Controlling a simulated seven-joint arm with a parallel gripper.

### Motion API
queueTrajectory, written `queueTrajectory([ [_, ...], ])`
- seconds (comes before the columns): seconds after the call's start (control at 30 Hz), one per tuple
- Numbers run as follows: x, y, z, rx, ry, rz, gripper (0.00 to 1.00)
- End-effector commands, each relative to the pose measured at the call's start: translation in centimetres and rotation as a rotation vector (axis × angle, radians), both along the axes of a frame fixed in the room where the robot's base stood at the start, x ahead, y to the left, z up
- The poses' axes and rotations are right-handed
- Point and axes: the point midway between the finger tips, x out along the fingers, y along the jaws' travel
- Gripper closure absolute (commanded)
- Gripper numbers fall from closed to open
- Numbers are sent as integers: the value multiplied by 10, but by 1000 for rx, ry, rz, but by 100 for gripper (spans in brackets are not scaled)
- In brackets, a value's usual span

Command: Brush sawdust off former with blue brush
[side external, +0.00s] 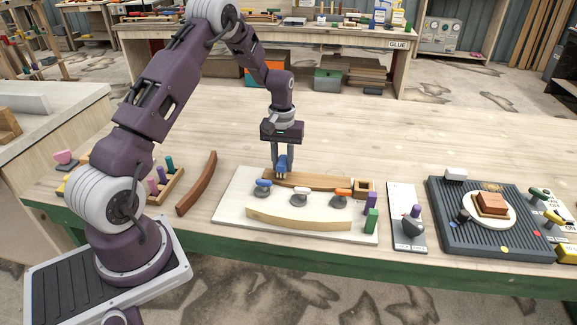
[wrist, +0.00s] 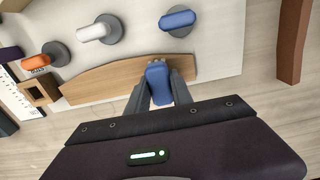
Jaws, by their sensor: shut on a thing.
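My gripper (side external: 282,157) is shut on the blue brush (side external: 282,166), bristles down. In the wrist view the brush (wrist: 158,84) shows between the two fingers, with its pale bristle end at the right part of a brown curved wooden piece (wrist: 110,80). The brown piece (side external: 318,182), apparently the former, lies along the back of a white board (side external: 232,205). I cannot tell whether the bristles touch it. A paler curved strip (side external: 300,218) lies at the board's front. No sawdust can be made out.
Blue (side external: 263,187), white (side external: 299,196) and orange-handled (side external: 341,197) clamps stand between the two curved pieces. A small open wooden box (side external: 363,187) sits at the right end. A dark red curved strip (side external: 197,184) lies left of the board.

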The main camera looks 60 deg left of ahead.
Motion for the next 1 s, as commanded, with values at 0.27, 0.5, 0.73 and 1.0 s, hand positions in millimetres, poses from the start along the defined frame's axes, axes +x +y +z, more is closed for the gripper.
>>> queueTrajectory([
  [0.27, 1, 0, 32, 2, -5, 0, 100],
  [0.5, 1, 0, 53, 2, -5, 0, 100],
  [0.73, 1, 0, 69, 1, -4, 0, 100],
  [1.0, 1, 0, 70, 1, -4, 1, 100],
])
